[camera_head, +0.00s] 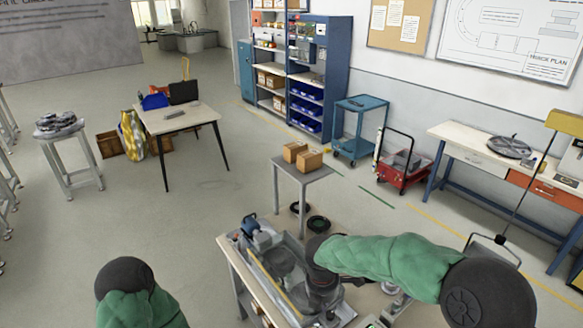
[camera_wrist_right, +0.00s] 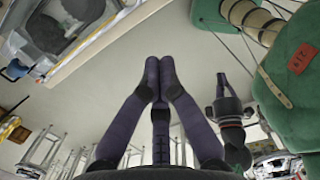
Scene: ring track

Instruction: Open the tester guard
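The tester, a clear-walled box (camera_head: 262,270), stands on the bench in front of me at the lower middle of the head view. Its guard is not clearly distinguishable, and I cannot tell its position. Part of the tester shows at the top left of the right wrist view (camera_wrist_right: 88,48). My right gripper (camera_head: 323,300) hangs over the tester's right side and hides part of it. In the wrist view its dark fingers (camera_wrist_right: 160,66) come together at the tips with nothing visible between them. My left sleeve shows at the lower left, without its gripper in the head view.
A small stand (camera_head: 303,172) with two cardboard boxes is behind the bench. Black rings (camera_head: 318,223) lie on the floor beside it. A red cart (camera_head: 402,172) and blue trolley (camera_head: 358,125) stand farther back. Open floor lies left of the bench.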

